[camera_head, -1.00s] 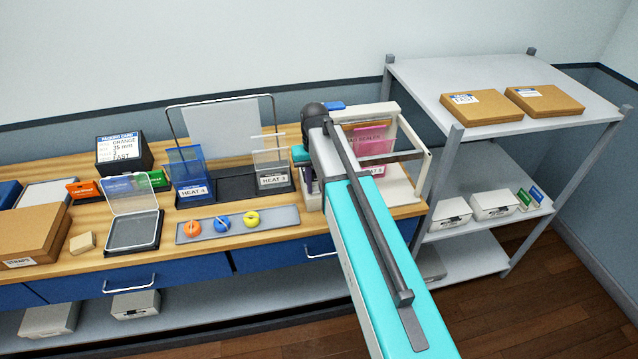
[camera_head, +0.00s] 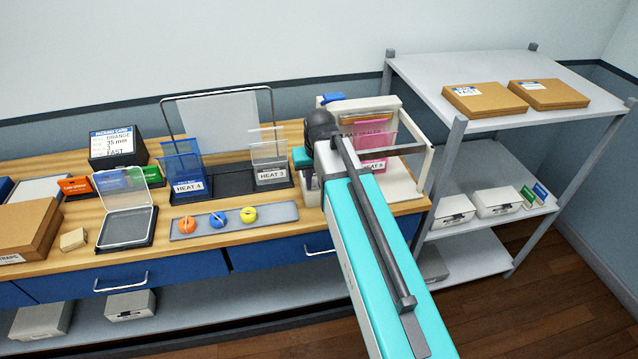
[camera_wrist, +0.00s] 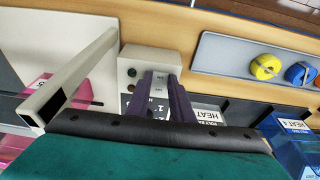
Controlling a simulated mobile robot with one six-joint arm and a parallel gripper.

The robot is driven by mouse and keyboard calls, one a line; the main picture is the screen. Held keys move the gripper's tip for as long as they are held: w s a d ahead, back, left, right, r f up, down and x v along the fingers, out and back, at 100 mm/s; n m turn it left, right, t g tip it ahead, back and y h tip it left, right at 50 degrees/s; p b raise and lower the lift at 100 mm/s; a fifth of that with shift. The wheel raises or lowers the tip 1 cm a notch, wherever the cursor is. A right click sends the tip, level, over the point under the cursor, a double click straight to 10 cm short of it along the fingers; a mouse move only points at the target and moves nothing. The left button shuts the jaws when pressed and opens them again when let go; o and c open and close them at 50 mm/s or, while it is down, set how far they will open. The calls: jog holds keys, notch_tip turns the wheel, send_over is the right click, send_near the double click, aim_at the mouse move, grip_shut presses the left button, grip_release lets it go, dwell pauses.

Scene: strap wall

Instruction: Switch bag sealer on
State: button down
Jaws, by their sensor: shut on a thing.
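The bag sealer, a white frame (camera_head: 421,152) with pink bags (camera_head: 376,145) in it, stands at the right end of the wooden bench. In the wrist view its pale control panel (camera_wrist: 137,62) has a small green lamp or button and a dark one below it. My gripper (camera_wrist: 166,78) has its two dark purple fingers at this panel, shut on a pale control with markings between them. The control's exact shape and setting are hidden by the fingers. In the head view my arm covers the fingertips and much of the sealer's front.
Left of the sealer are a HEAT 3 holder (camera_head: 270,172) and a blue HEAT 4 holder (camera_head: 184,175). A grey tray (camera_head: 208,230) carries orange, blue and yellow rolls. A clear-lidded box (camera_head: 126,228) stands farther left. A grey shelf rack (camera_head: 460,85) is at the right.

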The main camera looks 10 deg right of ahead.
dwell(0.3)
jog(key=c, duration=1.6)
grip_release()
jog(key=shift+o, duration=0.2)
jog(key=shift+r, duration=0.2)
jog(key=b+v, duration=0.3)
jog(key=v, duration=1)
jog(key=shift+s+b, duration=0.25)
jog(key=shift+b, duration=0.15)
jog(key=shift+r, duration=0.2)
jog(key=shift+f, duration=0.1)
